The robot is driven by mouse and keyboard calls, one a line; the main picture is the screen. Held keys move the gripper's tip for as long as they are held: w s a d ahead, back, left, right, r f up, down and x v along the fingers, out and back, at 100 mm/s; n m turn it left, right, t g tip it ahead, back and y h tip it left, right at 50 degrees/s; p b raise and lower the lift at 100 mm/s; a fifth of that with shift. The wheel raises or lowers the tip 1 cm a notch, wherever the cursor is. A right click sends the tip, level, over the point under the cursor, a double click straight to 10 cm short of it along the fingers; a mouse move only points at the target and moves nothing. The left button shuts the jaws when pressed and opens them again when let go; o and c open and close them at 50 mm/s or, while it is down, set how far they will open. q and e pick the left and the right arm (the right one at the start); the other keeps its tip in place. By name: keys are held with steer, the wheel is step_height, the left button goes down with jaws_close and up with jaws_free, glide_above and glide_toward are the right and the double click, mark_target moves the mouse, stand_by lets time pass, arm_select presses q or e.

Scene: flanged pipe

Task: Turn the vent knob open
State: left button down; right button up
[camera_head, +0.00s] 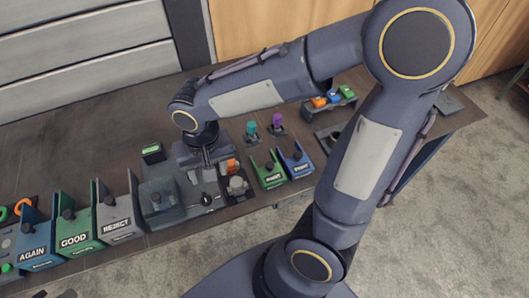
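My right gripper (208,174) points down over the back edge of a grey test station (172,210) on the bench. Its two fingers look apart, with a small dark part showing between them; I cannot tell whether they touch it. A small round black knob (207,199) with pale marks beside it sits on the station's front, just below the fingers. I cannot tell for certain that it is the vent knob, or how it is turned. A grey fitting with an orange part (236,184) stands right of the fingers. My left gripper is not in view.
Bins marked AGAIN (35,253), GOOD (75,240) and REJECT (117,226) stand left of the station. A green bin (268,175) and a blue bin (297,163) stand right. Teal (251,129) and purple (278,124) pieces stand behind them. The back-left bench (80,140) is clear.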

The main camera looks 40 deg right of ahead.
steer(key=s+d+r+n+t+y+p, duration=0.1)
steer(key=s+d+r+t+y+p, duration=0.1)
steer(key=s+d+r+t, duration=0.3)
steer(key=shift+s+d+r+y, duration=0.5)
steer(key=shift+s+d+r, duration=1)
steer(key=shift+s+d, duration=0.5)
steer(key=shift+s+a, duration=0.1)
